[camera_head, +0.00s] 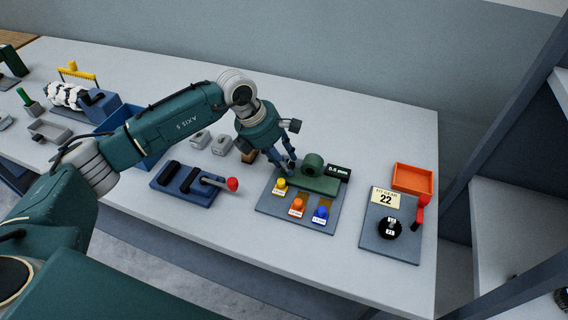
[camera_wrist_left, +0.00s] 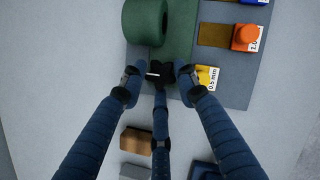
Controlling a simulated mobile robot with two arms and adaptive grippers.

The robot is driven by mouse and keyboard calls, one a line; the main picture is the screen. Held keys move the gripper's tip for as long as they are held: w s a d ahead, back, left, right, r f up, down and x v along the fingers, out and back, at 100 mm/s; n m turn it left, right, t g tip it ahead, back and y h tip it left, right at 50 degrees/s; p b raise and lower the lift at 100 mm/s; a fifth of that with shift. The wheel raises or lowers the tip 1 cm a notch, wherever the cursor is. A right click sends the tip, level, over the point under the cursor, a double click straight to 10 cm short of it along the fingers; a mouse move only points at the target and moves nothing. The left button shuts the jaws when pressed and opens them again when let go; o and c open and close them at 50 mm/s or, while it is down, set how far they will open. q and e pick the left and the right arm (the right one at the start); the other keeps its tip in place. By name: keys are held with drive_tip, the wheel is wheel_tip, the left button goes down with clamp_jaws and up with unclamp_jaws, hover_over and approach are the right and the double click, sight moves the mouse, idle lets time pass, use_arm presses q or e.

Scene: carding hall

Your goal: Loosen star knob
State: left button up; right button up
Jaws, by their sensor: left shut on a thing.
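The black star knob (camera_wrist_left: 158,74) shows in the left wrist view, at the edge of the green fixture (camera_wrist_left: 178,35). My left gripper (camera_head: 285,168) reaches down at the left end of the fixture. In the left wrist view its blue fingers (camera_wrist_left: 160,85) are shut around the knob. A small white mark shows on the knob. My right gripper is not in view.
The grey board (camera_head: 268,206) carries yellow (camera_head: 280,185), orange (camera_head: 297,205) and blue (camera_head: 321,213) knobs. A blue block with a red-tipped lever (camera_head: 232,184) lies to the left. A gear panel (camera_head: 408,247) and an orange tray (camera_head: 412,179) are to the right.

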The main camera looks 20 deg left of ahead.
use_arm(q)
drive_tip(key=shift+d, duration=0.15)
drive_tip(key=o, duration=1.1)
drive_tip(key=shift+r, duration=0.1)
drive_tip(key=shift+r, duration=0.15)
drive_tip(key=v, duration=1.1)
drive_tip(key=shift+r, duration=0.35)
drive_tip(key=shift+s+f, duration=0.1)
drive_tip(key=shift+s, duration=0.1)
